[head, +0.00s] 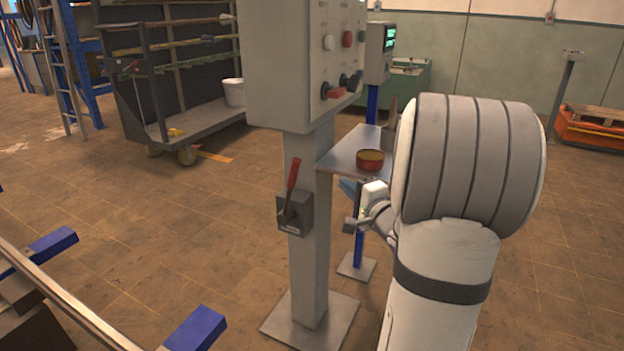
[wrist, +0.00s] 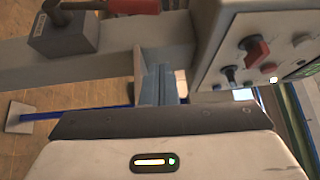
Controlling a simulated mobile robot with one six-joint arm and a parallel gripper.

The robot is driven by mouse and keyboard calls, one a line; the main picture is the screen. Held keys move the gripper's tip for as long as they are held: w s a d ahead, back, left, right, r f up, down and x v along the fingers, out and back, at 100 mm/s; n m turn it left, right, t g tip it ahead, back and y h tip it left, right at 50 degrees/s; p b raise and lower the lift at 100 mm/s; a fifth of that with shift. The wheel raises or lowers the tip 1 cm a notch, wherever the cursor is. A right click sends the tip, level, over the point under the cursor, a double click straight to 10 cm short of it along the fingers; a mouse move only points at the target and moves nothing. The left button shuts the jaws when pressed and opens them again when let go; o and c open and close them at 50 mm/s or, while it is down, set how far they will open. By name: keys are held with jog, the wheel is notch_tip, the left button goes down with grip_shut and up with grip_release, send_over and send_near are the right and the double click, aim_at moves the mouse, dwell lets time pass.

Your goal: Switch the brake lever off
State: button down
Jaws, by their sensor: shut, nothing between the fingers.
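The brake lever (head: 293,174) has a red handle on a dark grey box (head: 303,213) fixed to the grey post (head: 312,255). Its handle points upward, tilted slightly right. In the wrist view the lever box (wrist: 65,36) is at the upper left, and the handle (wrist: 132,6) is partly cut off by the top edge. My gripper (head: 348,186) is to the right of the post, at about handle height, apart from the lever. Its blue-grey fingers (wrist: 158,82) are shut and empty in the wrist view, with the post behind them.
A control box (head: 290,60) with buttons and a red switch tops the post, above and near my gripper. A small shelf (head: 345,155) holding a red bowl (head: 370,160) is behind my gripper. A metal rail frame (head: 60,290) stands at lower left.

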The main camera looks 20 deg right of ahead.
jog(key=w+a+b, duration=0.2)
jog(key=w+a, duration=0.2)
jog(key=w, duration=0.8)
jog(key=shift+w+r+b, duration=0.2)
jog(key=shift+r+b, duration=0.15)
jog(key=shift+b, duration=0.05)
jog(key=shift+d+r, duration=0.1)
jog(key=shift+d, duration=0.05)
